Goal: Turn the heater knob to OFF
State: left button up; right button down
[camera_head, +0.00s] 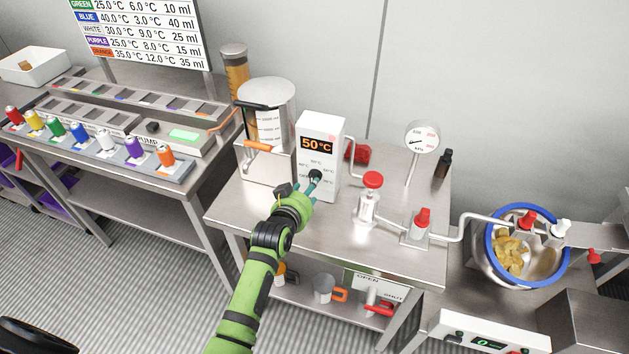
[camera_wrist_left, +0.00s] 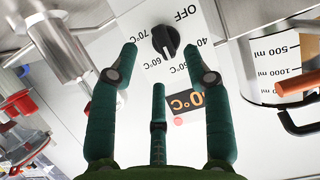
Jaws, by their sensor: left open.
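The heater (camera_head: 322,130) is a white upright box on the steel table, and its orange display reads 50°C. Its black knob (camera_head: 315,176) sits on the front face below the display. In the left wrist view the knob (camera_wrist_left: 165,41) has printed labels around it, from OFF to 70°C, seen upside down. My left gripper (camera_head: 309,187) is at the heater front and partly covers the knob in the head view. Its green fingers (camera_wrist_left: 160,60) are spread, with the knob between and just beyond the tips. Contact cannot be told. My right gripper is not in view.
A clear measuring vessel (camera_head: 268,110) with an orange-handled valve stands left of the heater. A red-capped valve and pipes (camera_head: 370,195) stand to its right, with a gauge (camera_head: 422,138) behind. A blue-rimmed drum (camera_head: 488,240) is farther right. The table front has bare space.

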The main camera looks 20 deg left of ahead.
pick_arm(q)
jog(key=shift+x, duration=2.75)
jog(key=c, duration=0.8)
